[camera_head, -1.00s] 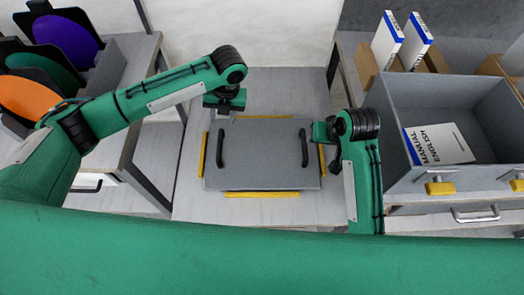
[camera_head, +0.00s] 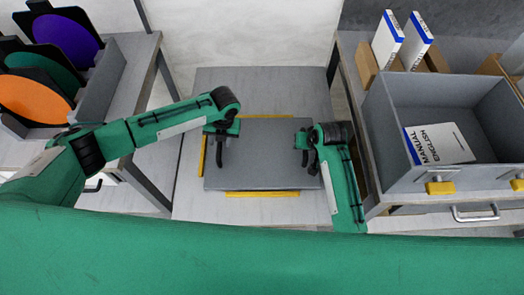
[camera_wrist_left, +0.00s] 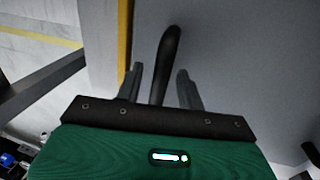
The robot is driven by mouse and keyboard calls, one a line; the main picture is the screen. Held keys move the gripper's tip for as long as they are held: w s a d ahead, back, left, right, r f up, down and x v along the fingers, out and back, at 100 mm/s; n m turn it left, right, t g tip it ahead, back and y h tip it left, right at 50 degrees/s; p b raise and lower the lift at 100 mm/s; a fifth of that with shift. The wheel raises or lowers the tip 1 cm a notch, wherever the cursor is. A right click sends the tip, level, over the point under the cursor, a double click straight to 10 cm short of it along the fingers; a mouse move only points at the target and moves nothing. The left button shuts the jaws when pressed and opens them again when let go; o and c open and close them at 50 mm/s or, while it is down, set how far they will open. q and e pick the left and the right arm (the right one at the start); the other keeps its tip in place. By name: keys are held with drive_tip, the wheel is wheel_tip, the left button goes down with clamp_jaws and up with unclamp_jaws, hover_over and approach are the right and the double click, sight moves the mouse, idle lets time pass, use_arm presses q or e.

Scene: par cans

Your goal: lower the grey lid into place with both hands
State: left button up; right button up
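The grey lid (camera_head: 262,160) lies flat on the light table between yellow strips, with a black handle near each side. My left gripper (camera_head: 218,138) is over the left handle (camera_head: 219,158). In the left wrist view, the gripper's two fingers (camera_wrist_left: 161,84) stand open on either side of the black handle (camera_wrist_left: 168,50), with gaps visible. My right gripper (camera_head: 306,150) is over the right handle, which it mostly hides. Its finger opening is too small and covered to judge.
Yellow strips (camera_head: 262,194) border the lid. A grey bin (camera_head: 385,130) with a manual (camera_head: 438,144) inside stands on the right. A rack (camera_head: 112,72) with coloured discs stands on the left table. Bare table (camera_head: 255,88) shows behind the lid.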

use_arm(q)
clamp_jaws()
use_arm(e)
clamp_jaws()
drive_tip(key=shift+w+r, duration=0.1)
